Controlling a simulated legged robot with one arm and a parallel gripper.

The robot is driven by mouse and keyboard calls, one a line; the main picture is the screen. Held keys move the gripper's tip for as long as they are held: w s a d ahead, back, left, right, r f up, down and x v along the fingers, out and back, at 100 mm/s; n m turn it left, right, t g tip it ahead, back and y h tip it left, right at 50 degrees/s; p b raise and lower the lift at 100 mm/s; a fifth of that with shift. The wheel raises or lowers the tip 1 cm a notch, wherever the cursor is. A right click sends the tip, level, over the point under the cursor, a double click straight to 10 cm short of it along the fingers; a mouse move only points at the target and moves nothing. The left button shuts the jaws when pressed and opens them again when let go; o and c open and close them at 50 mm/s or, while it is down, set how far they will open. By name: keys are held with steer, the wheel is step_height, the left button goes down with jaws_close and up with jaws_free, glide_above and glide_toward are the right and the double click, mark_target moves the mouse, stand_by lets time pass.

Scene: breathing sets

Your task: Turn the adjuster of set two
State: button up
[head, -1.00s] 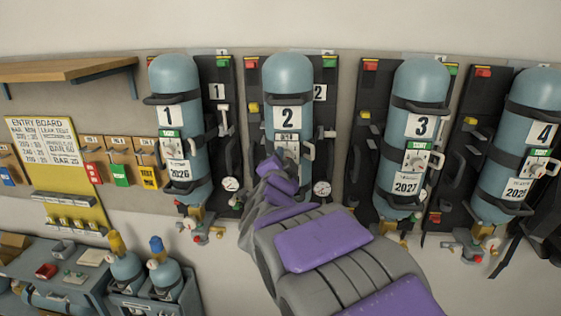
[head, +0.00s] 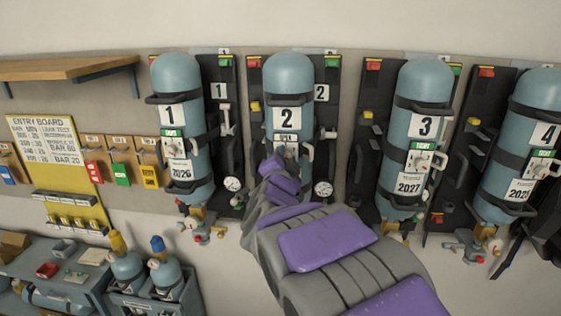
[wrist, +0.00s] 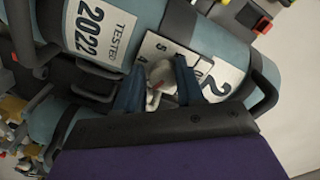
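Set two (head: 287,75) is a blue-grey cylinder with a "2" label, on a dark backplate in the head view. My gripper (head: 284,150) is at its front, just below the number label, and my arm hides the lower part. In the wrist view, the pale adjuster knob (wrist: 161,76) of set two sits between the two blue fingertips of my gripper (wrist: 162,80). A small white lever shows below the knob, and a numbered scale plate (wrist: 165,50) lies behind it. The fingers flank the knob closely; whether they press on it I cannot tell.
Set one (head: 178,80) stands to the left, set three (head: 421,85) and set four (head: 535,95) to the right. A carry handle (head: 308,150) is close to my gripper's right. A dial gauge (head: 323,189) hangs lower right. Strap bands cross the cylinder.

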steer(key=o, duration=0.3)
steer(key=shift+d, duration=0.2)
steer(key=shift+a, duration=0.15)
steer(key=s+b, duration=0.1)
steer(key=s, duration=1.6)
steer(key=shift+s+a, duration=0.2)
steer(key=shift+a, duration=0.15)
steer(key=shift+f, duration=0.1)
